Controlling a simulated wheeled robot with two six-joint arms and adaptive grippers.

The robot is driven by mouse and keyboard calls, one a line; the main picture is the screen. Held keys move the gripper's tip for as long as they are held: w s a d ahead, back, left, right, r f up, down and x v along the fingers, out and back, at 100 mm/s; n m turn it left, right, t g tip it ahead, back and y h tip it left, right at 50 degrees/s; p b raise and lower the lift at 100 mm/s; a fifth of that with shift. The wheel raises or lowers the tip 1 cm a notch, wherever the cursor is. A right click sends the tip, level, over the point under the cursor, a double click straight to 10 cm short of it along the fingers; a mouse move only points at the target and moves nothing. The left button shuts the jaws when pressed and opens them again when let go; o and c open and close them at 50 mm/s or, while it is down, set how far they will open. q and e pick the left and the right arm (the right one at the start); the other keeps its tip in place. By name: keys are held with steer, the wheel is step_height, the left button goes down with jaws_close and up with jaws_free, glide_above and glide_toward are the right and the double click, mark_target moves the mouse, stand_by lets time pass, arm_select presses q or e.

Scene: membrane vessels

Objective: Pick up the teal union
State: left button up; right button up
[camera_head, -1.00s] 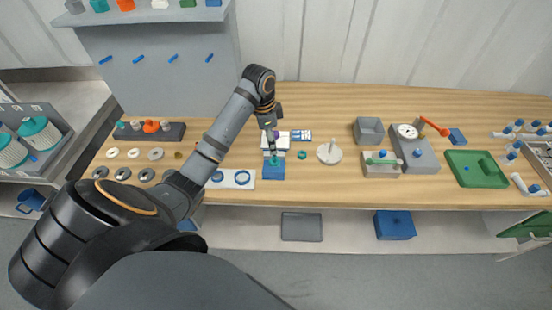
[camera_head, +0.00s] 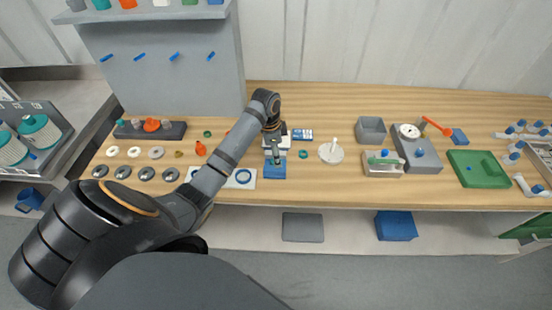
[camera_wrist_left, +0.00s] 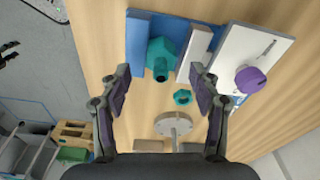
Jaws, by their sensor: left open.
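The teal union, a hexagonal body with a round stub (camera_wrist_left: 161,58), sits in a blue stand (camera_wrist_left: 138,42) beside a pale upright plate in the left wrist view. The blue stand also shows in the head view (camera_head: 277,171), where my gripper mostly hides the union. My left gripper (camera_wrist_left: 160,72) is open, one finger on each side of the union's stub, and appears empty. I cannot tell how much height separates them. In the head view the left gripper (camera_head: 275,158) is just over the stand. A separate teal ring (camera_wrist_left: 182,97) lies on the bench nearby.
A white plate with a purple knob (camera_wrist_left: 250,79) stands close to the right finger. A round grey base with a post (camera_head: 331,152) is to the right. A white board with blue rings (camera_head: 229,183) lies left of the stand. Bare wood lies in front.

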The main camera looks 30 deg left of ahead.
arm_select(q)
steer(key=shift+f, duration=0.6)
steer(key=c, duration=1.3)
jaws_close()
steer(key=shift+f, duration=0.15)
